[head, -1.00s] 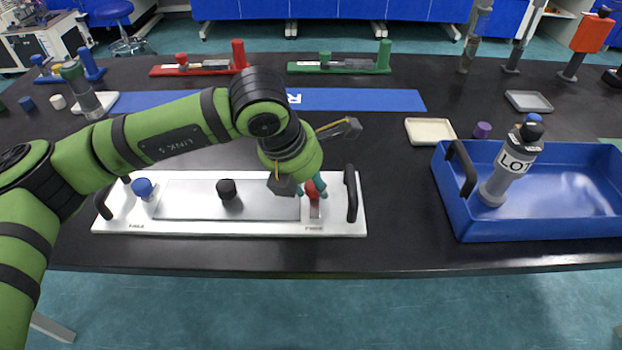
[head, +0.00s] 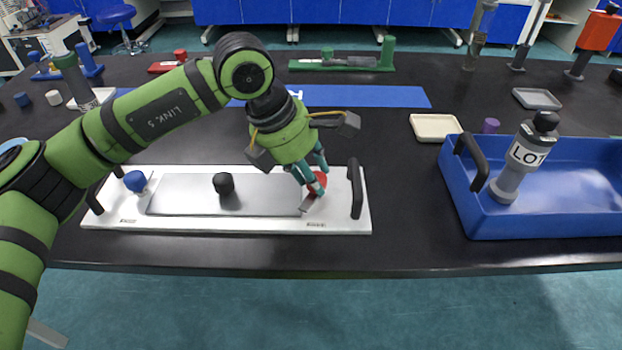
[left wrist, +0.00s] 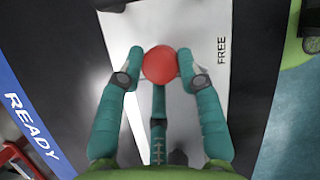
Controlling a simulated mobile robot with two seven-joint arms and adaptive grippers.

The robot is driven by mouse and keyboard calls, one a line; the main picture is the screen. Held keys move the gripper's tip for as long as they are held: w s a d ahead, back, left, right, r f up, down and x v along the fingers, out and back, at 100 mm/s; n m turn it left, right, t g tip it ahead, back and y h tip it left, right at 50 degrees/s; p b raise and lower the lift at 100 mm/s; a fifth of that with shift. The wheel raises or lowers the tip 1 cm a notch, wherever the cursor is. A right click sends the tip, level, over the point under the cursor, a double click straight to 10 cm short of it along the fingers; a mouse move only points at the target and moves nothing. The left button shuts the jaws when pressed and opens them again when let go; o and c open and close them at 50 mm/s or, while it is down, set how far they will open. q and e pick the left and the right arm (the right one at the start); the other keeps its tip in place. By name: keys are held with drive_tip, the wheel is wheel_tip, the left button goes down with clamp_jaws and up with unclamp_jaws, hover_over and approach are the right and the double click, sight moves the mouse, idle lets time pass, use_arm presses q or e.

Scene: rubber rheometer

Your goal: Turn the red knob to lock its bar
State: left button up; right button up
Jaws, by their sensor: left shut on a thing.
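The red knob (head: 318,187) stands at the right end of the white base plate (head: 260,226). My left gripper (head: 316,180) comes down on it, shut with its teal fingers around the knob. In the left wrist view the round knob (left wrist: 159,65) sits between the fingertips of my left gripper (left wrist: 158,77). The knob's short grey bar (head: 306,203) lies slanted in the head view, its near end toward the lower left, by the silver plate's right end. The wrist view shows the word FREE beside the knob. My right gripper is not in view.
The white base also carries a blue knob (head: 136,181), a black knob (head: 223,184) on the silver plate (head: 180,200), and black end handles (head: 356,190). A blue tray (head: 580,215) with a grey LOT-marked piece (head: 520,160) stands right. Clear table lies between.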

use_arm(q)
drive_tip(key=m, duration=0.2)
drive_tip(key=m+g, duration=0.1)
drive_tip(key=shift+w+d+r+m+g, duration=0.1)
drive_tip(key=shift+d+m+g, duration=0.05)
drive_tip(key=shift+m+g, duration=0.2)
drive_tip(key=m+g, duration=0.1)
drive_tip(key=m, duration=0.2)
drive_tip(key=shift+w, duration=0.1)
drive_tip(key=m+g, duration=0.1)
drive_tip(key=m, duration=0.2)
drive_tip(key=shift+w, duration=0.1)
drive_tip(key=shift+d+m+g+y+p, duration=0.1)
drive_tip(key=shift+m+g+y+p, duration=0.3)
drive_tip(key=shift+m, duration=0.75)
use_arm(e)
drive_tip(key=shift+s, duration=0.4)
use_arm(q)
drive_tip(key=shift+m, duration=0.3)
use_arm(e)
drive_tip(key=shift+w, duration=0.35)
